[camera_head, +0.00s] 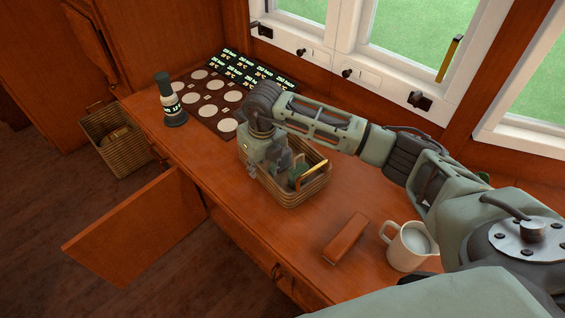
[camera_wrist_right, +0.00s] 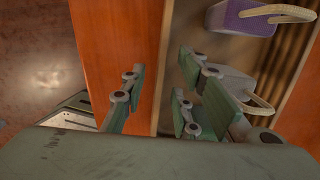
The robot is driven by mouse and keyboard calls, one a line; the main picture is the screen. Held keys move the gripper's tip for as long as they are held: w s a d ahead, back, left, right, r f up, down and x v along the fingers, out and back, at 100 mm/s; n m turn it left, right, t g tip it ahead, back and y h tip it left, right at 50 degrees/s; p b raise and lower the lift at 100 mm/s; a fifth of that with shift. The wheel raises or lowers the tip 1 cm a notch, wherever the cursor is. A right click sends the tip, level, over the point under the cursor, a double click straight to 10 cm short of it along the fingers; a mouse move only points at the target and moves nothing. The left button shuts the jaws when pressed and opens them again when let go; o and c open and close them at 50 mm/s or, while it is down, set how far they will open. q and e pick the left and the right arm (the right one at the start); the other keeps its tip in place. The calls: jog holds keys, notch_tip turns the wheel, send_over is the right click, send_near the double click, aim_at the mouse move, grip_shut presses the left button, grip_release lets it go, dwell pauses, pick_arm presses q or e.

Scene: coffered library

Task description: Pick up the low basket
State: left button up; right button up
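In the right wrist view, the basket's slatted inside (camera_wrist_right: 300,72) shows at the right. My right gripper (camera_head: 268,166) points down at the basket's left end and hides part of it. In the wrist view its fingers (camera_wrist_right: 157,92) are spread apart, with the basket's edge between them. I cannot tell whether they touch it. My left gripper is not in view.
A brown block (camera_head: 346,238) and a white jug (camera_head: 408,247) stand right. A wicker bin (camera_head: 119,143) is on the floor; a cabinet door (camera_head: 140,232) hangs open.

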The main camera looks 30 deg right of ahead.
jog(key=shift+w+f, duration=0.2)
jog(key=shift+f, duration=1.25)
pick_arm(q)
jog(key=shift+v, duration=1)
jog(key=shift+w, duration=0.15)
pick_arm(e)
jog(key=shift+c, duration=0.5)
grip_shut()
jog(key=shift+w+r, duration=0.1)
